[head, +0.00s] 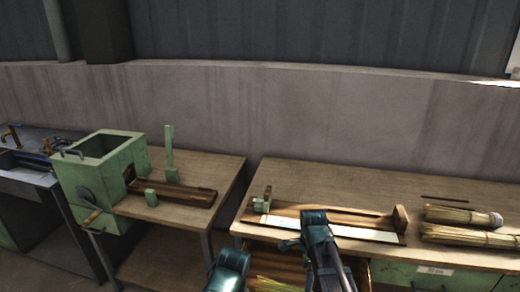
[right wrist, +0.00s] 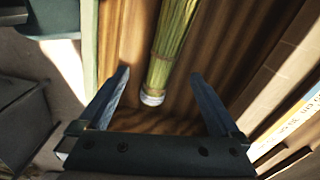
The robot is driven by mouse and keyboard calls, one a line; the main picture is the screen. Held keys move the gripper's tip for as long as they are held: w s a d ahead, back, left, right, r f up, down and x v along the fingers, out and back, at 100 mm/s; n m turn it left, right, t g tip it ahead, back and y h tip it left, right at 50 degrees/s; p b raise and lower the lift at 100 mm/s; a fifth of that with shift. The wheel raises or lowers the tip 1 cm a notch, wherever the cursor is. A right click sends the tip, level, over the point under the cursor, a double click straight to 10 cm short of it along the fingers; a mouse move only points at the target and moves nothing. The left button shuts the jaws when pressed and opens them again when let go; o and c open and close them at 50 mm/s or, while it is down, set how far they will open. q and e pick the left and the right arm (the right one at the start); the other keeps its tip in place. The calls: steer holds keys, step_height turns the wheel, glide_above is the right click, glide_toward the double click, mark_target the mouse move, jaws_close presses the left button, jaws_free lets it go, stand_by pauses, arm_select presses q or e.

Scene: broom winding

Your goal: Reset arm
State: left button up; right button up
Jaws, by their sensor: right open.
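My right gripper (right wrist: 160,74) is open in the right wrist view, its two fingers spread apart. A green straw bundle (right wrist: 173,48) with a pale banded end lies between and beyond the fingers, over a brown wooden surface. Nothing is held between the fingers. In the head view, teal and dark parts of my arm show at the bottom centre; the fingertips cannot be made out there. Part of a green straw bundle (head: 275,284) shows at the bottom edge, in a wooden compartment below the right table. My left gripper cannot be made out.
A wooden fixture (head: 345,233) lies on the right table (head: 330,178), with two straw bundles (head: 462,215) (head: 466,236) at its right. A green crank machine (head: 105,165) stands at the left table (head: 230,172). A gap separates the tables. A wall stands behind.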

arm_select(q)
step_height(320, 180, up, 6)
steer(key=p, duration=0.5)
steer(key=shift+p, duration=0.3)
arm_select(e)
steer(key=s+a+r+n, duration=0.3)
steer(key=s+a+n, duration=0.3)
steer(key=n, duration=0.5)
steer(key=s+a+r+n+h, duration=0.1)
steer(key=s+a+r+n, duration=0.2)
steer(key=n, duration=0.9)
steer(key=s+a, duration=0.2)
steer(key=s, duration=0.1)
steer(key=shift+s+a+r, duration=0.15)
steer(key=shift+s+a, duration=0.2)
steer(key=shift+d, duration=0.1)
